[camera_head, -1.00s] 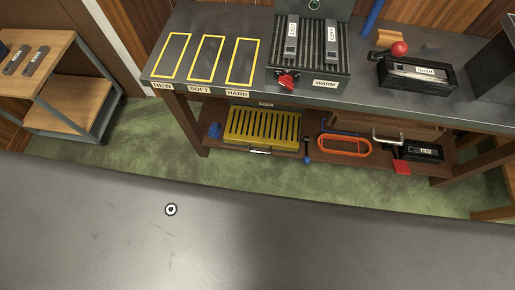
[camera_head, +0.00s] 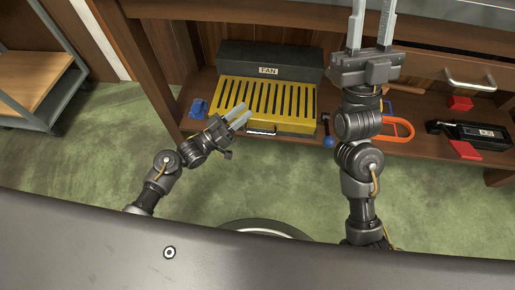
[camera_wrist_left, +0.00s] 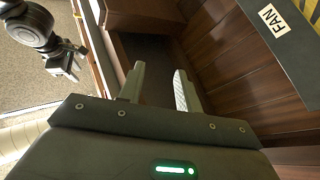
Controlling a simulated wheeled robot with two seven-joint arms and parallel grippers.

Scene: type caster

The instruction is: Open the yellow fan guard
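The yellow fan guard (camera_head: 290,97) is a slotted cover on the front of the dark fan housing (camera_head: 230,54), labelled FAN, on the lower shelf. A metal handle (camera_head: 262,132) is at its front edge. My left gripper (camera_head: 243,113) is open and empty, its fingertips overlapping the guard's lower left part in the head view, up and left of the handle; contact cannot be told. The left wrist view shows its fingers (camera_wrist_left: 158,88) apart and the fan housing (camera_wrist_left: 285,45) at upper right. My right gripper (camera_head: 371,22) is open and empty, raised right of the fan.
A blue object (camera_head: 198,108) lies left of the guard. A blue-ended tool (camera_head: 328,141), an orange ring-shaped object (camera_head: 398,131), red blocks (camera_head: 460,103) and a black box (camera_head: 490,133) lie to the right. The bench above overhangs the shelf. Green floor in front is open.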

